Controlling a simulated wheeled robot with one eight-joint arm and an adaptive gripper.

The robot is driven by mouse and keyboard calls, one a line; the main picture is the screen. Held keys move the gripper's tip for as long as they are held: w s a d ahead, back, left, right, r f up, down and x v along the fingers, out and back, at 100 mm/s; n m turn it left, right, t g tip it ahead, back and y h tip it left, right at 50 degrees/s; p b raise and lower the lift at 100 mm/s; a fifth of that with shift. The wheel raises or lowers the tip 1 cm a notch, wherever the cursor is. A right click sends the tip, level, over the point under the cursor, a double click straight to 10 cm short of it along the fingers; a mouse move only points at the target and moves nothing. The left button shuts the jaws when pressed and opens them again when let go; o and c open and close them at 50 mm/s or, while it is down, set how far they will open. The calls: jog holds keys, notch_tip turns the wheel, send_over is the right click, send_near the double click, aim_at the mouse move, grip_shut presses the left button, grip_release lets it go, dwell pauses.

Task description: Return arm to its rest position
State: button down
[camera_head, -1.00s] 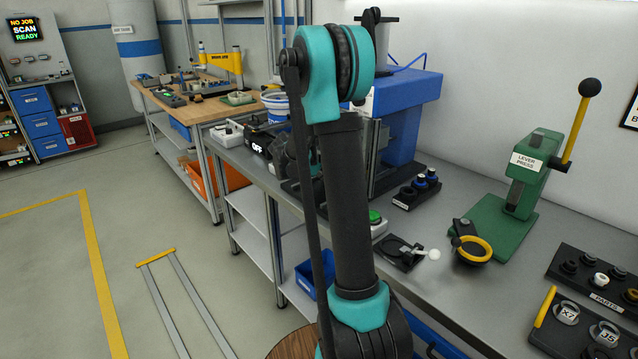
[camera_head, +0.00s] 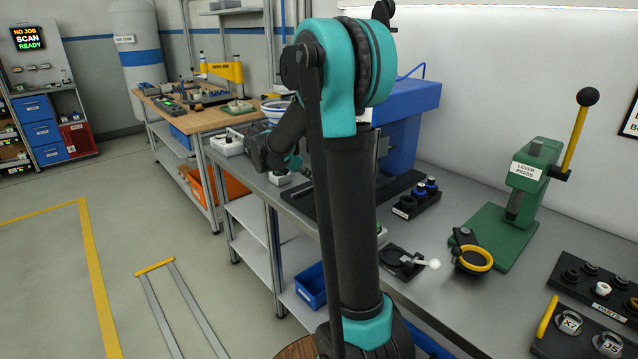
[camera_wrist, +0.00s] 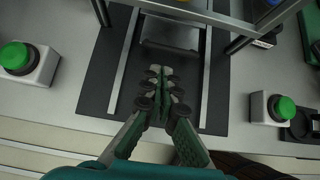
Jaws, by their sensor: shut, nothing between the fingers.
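My arm stands in the middle of the head view, with its elbow high and its end reaching down behind the upright link to the left. My gripper (camera_wrist: 162,78) shows in the wrist view with its fingertips together and nothing between them. It hangs over a dark base plate (camera_wrist: 95,90) with two metal rails on the steel bench. In the head view the fingertips are hard to make out beside the arm.
A green button box (camera_wrist: 22,62) lies left of the gripper and another (camera_wrist: 275,107) right of it. A blue machine (camera_head: 408,125) stands behind my arm. The green lever press (camera_head: 520,205) and a parts tray (camera_head: 600,288) are at the right. The floor at left is open.

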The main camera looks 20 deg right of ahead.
jog(key=s+a+f+m+y, duration=0.2)
jog(key=s+a+f+m, duration=0.1)
jog(key=s+m, duration=0.4)
jog(key=s+a+f+m+y, duration=0.3)
jog(key=s+f+m, duration=0.3)
jog(key=s, duration=0.7)
jog(key=s+a+f+m+y, duration=0.3)
jog(key=s+f+m, duration=0.1)
jog(key=s+m, duration=0.5)
jog(key=shift+s+f+t, duration=0.2)
jog(key=shift+s+t, duration=0.2)
jog(key=shift+s, duration=0.45)
